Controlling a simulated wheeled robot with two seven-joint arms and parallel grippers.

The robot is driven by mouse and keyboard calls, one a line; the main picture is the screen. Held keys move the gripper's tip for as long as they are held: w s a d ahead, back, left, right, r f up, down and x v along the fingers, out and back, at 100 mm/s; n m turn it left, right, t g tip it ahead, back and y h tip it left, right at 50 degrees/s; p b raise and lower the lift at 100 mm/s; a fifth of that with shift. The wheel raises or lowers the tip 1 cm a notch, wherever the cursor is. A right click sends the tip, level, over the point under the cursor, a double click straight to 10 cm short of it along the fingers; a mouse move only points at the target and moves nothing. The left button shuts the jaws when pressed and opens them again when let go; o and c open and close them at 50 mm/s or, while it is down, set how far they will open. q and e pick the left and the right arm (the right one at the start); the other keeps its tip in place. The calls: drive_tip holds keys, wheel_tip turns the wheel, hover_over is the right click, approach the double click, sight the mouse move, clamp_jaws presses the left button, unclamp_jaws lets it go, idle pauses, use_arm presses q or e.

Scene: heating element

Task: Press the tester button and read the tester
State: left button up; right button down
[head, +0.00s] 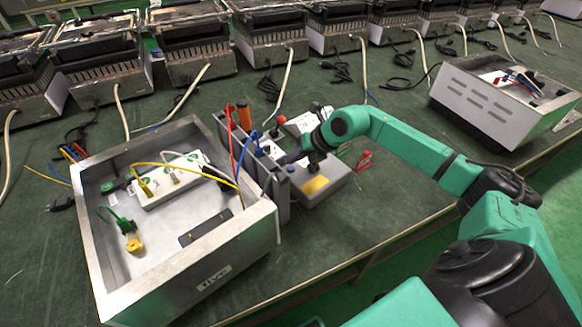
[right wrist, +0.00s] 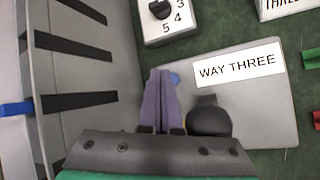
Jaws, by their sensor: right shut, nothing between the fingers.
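The tester is a flat grey box with a yellow patch (head: 316,184) on it in the head view. In the right wrist view the grey box (right wrist: 268,110) carries a white label reading "WAY THREE" (right wrist: 237,66) and a black knob (right wrist: 208,117). A blue button (right wrist: 174,79) peeks out by the fingertips. My right gripper (right wrist: 162,74) is shut and empty, its purple fingers over the box beside the button; contact cannot be told. In the head view my right gripper (head: 292,157) is partly hidden by the wrist. My left gripper is not in view.
An open metal box (head: 200,287) with wired parts stands at the left. A grey slotted rack (head: 283,203) with tools stands between it and the tester. A dial block (right wrist: 168,24) sits beyond the tester. Another metal box (head: 484,98) is at the right. Heaters line the back.

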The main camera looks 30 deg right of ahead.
idle(0.8)
drive_tip(key=shift+f+b, duration=0.3)
drive_tip(key=shift+f, duration=0.1)
drive_tip(key=shift+s, duration=0.15)
